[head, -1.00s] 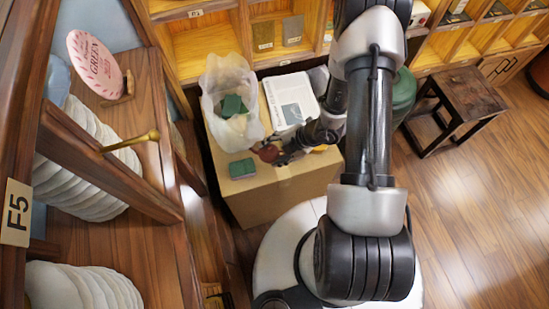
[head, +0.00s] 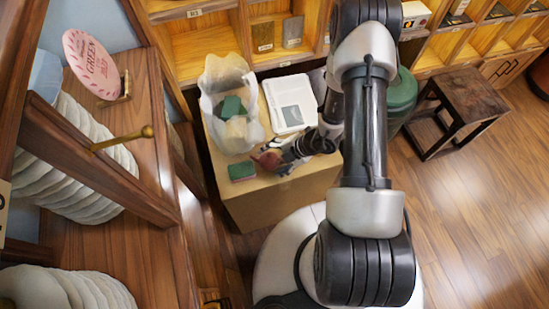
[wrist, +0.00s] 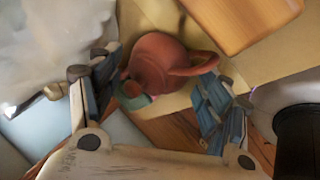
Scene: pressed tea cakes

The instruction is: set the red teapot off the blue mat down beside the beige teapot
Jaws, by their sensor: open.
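The fingers are open; whether either touches the pot I cannot tell. A small teal item (wrist: 133,101) shows by the pot's lower left. I cannot make out a blue mat or a beige teapot with certainty.
The carton (head: 270,205) also bears a translucent bag (head: 213,80) with green and pale contents, a white tray (head: 270,90) and a green block (head: 242,170). Wooden shelves (head: 150,230) stand close on the left. A dark stool (head: 465,100) and open floor lie right.

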